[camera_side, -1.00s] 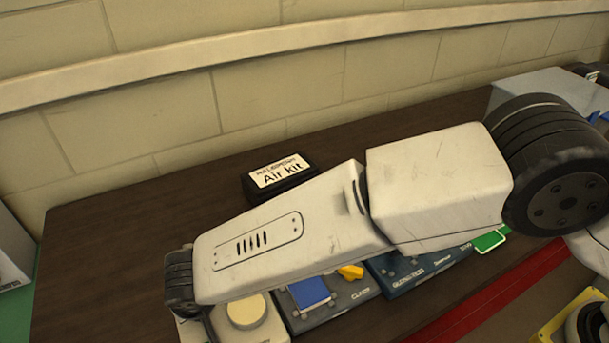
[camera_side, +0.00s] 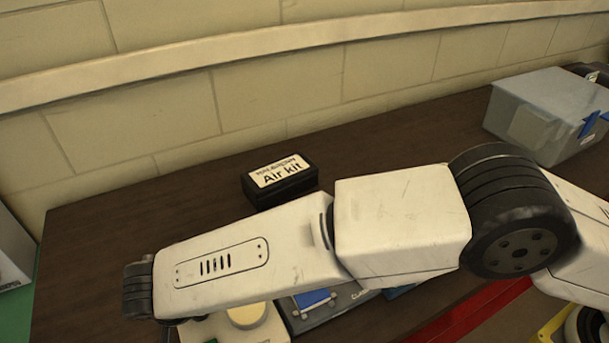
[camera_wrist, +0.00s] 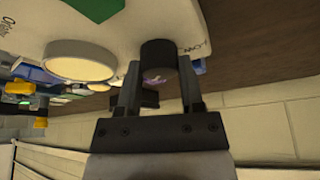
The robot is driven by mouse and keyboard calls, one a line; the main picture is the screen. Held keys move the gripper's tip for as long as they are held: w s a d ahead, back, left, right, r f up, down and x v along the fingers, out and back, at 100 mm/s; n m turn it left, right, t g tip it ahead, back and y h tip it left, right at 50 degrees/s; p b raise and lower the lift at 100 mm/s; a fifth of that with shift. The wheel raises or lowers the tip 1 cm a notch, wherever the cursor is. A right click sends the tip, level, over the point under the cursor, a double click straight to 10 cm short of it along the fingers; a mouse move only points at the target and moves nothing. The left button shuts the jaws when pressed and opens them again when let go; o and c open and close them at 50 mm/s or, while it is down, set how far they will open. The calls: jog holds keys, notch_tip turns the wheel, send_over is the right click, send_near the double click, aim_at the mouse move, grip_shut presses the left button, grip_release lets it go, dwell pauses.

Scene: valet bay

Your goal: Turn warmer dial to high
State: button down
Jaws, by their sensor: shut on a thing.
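The warmer is a cream unit with a round pale plate (camera_wrist: 80,60) on top, seen upside down in the wrist view. Its black round dial (camera_wrist: 158,54) stands beside the plate. My gripper (camera_wrist: 158,68) has one finger on each side of the dial and is shut on it. A small pinkish mark shows on the dial, but its setting cannot be read. Small dark lettering is printed on the warmer near the dial. In the side view the warmer (camera_side: 268,328) shows at the bottom edge, partly behind my arm. The dial and fingers are hidden there.
A grey translucent bin (camera_side: 545,105) stands at the back right. A unit with a blue top (camera_side: 314,300) sits right of the warmer. A block wall (camera_side: 280,110) runs behind.

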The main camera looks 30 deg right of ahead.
jog(key=shift+s+f, duration=0.1)
jog(key=shift+f, duration=0.05)
jog(key=shift+c, duration=1.1)
grip_release()
jog(key=v, duration=0.8)
